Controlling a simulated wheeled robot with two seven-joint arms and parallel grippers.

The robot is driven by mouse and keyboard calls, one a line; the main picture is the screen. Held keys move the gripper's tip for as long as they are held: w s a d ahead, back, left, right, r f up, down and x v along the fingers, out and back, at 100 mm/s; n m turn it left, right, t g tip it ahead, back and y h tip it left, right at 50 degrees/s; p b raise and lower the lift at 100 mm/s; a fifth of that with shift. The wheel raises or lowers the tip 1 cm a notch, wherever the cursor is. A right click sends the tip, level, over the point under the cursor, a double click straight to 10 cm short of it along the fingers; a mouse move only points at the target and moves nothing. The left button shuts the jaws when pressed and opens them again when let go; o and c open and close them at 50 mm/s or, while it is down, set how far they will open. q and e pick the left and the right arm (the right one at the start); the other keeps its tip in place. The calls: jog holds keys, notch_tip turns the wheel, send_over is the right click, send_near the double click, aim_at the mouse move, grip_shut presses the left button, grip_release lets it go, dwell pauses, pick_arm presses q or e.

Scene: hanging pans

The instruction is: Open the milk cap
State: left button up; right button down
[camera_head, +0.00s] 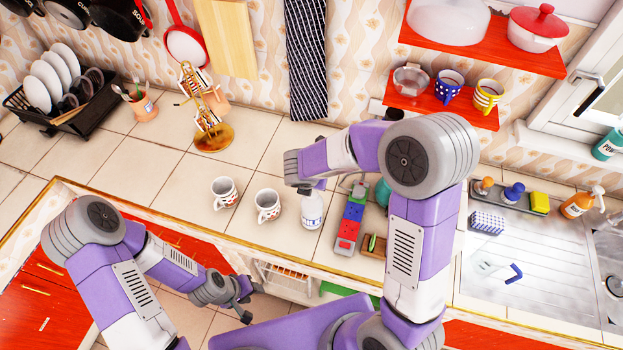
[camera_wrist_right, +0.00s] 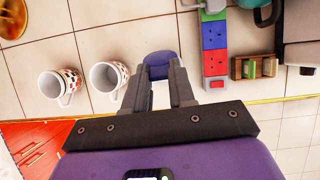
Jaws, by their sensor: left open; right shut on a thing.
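The milk bottle (camera_head: 312,212), white with a printed label, stands upright on the tiled counter under my right gripper. Its blue-purple cap (camera_wrist_right: 162,58) shows between the fingers of my right gripper (camera_wrist_right: 165,76) in the right wrist view. That gripper is shut on the cap from above. In the head view the right hand mostly hides the top of the bottle. In the wrist view the bottle body is hidden below the cap. My left gripper (camera_head: 246,300) is open and empty, low in front of the counter edge, away from the bottle.
Two patterned mugs (camera_head: 225,192) (camera_head: 267,205) stand left of the bottle. A red, blue and grey power strip (camera_head: 350,222) lies close on its right, with a small wooden holder (camera_head: 373,246) beside it.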

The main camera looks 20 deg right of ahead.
jog(key=c, duration=0.9)
grip_release()
jog(key=v, duration=0.7)
jog(key=shift+s+r+p, duration=0.1)
jog(key=shift+r+p, duration=0.15)
jog(key=shift+p, duration=0.1)
jog(key=shift+f, duration=0.1)
